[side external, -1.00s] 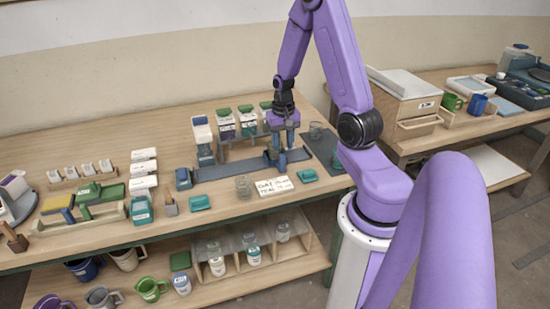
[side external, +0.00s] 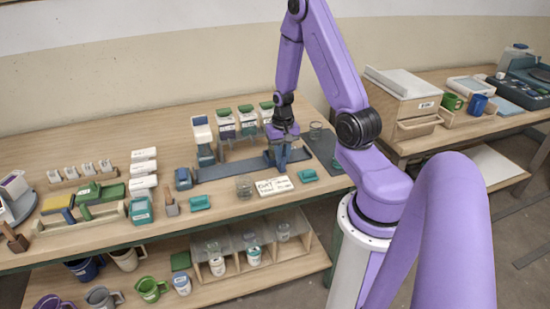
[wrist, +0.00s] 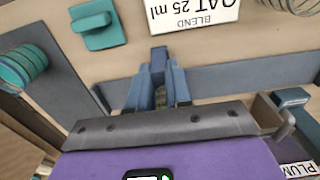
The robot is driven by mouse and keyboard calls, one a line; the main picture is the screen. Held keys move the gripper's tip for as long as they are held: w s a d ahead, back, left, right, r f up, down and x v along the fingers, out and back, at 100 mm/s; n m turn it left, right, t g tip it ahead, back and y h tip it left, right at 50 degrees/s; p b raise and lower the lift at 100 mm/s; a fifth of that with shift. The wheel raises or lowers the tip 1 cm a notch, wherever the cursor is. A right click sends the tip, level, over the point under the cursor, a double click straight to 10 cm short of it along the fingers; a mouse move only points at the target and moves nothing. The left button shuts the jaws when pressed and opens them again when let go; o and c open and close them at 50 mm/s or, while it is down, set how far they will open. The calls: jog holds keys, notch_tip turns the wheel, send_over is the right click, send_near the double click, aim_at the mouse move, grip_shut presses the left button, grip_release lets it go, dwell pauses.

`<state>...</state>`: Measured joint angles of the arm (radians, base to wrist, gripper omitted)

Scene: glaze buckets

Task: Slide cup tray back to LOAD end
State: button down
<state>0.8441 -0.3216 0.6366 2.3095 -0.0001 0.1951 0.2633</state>
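A long blue-grey rail (side external: 228,170) runs along the bench, and it also crosses the wrist view (wrist: 235,80). My gripper (side external: 278,158) points down over the rail's right part. In the wrist view its two blue fingers (wrist: 158,82) stand either side of a small grey-blue upright piece (wrist: 158,55). This may be the cup tray's handle; the tray's body is largely hidden by my gripper. A narrow gap shows between the fingers, but I cannot tell whether they press on the piece. No LOAD label is readable.
Several green-lidded jars (side external: 247,118) stand behind the rail. A white "OAT 25 ml" card (side external: 273,186), a clear cup (side external: 244,187) and teal blocks (side external: 308,175) lie in front. A dark mat (side external: 322,146) with a clear cup is at the right. A blue block (side external: 183,178) sits by the rail's left end.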

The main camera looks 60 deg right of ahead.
jog(key=shift+s+d, duration=2.75)
jog(key=shift+d, duration=0.05)
jog(key=c, duration=1.1)
grip_release()
jog(key=shift+r, duration=0.1)
notch_tip(320, 180, up, 7)
jog(key=shift+f, duration=0.1)
